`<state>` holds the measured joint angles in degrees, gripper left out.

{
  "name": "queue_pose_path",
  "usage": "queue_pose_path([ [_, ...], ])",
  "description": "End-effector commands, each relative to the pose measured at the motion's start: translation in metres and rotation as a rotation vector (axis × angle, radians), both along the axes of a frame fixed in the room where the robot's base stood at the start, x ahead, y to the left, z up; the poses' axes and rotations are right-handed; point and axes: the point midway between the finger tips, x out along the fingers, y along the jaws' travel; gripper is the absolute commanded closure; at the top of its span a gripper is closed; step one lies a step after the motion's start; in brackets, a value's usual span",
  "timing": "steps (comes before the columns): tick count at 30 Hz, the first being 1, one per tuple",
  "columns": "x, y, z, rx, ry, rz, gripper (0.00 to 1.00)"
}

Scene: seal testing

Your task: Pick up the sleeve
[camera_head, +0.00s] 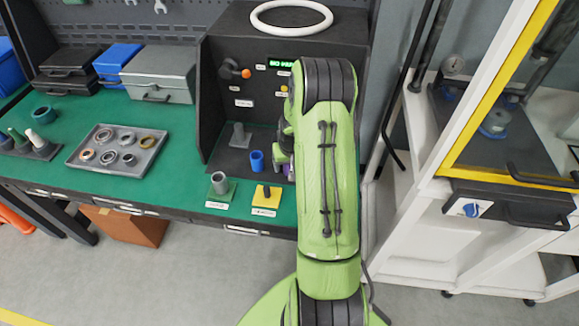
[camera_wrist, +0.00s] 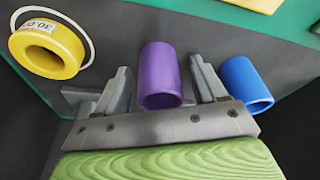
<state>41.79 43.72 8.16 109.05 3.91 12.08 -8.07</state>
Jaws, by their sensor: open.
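A purple sleeve (camera_wrist: 158,76) stands between the two fingers of my gripper (camera_wrist: 160,78) in the wrist view. The fingers are open, one on each side of it, with visible gaps to the sleeve. In the head view only a sliver of the purple sleeve (camera_head: 291,173) shows beside my green arm, which hides most of my gripper. A blue sleeve (camera_wrist: 246,84) stands just outside the right finger in the wrist view. It also shows in the head view (camera_head: 257,161), upright on the dark floor of the test station.
A yellow ring-shaped roll (camera_wrist: 48,50) lies to the left in the wrist view. A tray of rings (camera_head: 72,157) sits left. The black test housing (camera_head: 222,100) rises behind.

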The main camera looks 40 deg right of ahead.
Motion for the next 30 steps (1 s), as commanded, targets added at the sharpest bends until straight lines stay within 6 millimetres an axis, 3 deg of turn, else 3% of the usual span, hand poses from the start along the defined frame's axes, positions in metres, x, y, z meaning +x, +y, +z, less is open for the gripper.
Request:
queue_pose_path([
  [6,0.001,0.000,0.000,-0.001,-0.002,0.000,0.32],
  [18,0.000,0.000,0.001,0.000,-0.001,0.000,0.93],
  [26,0.001,-0.001,0.007,-0.003,-0.003,0.001,0.93],
  [30,0.002,-0.001,0.039,-0.006,-0.007,0.000,0.93],
])
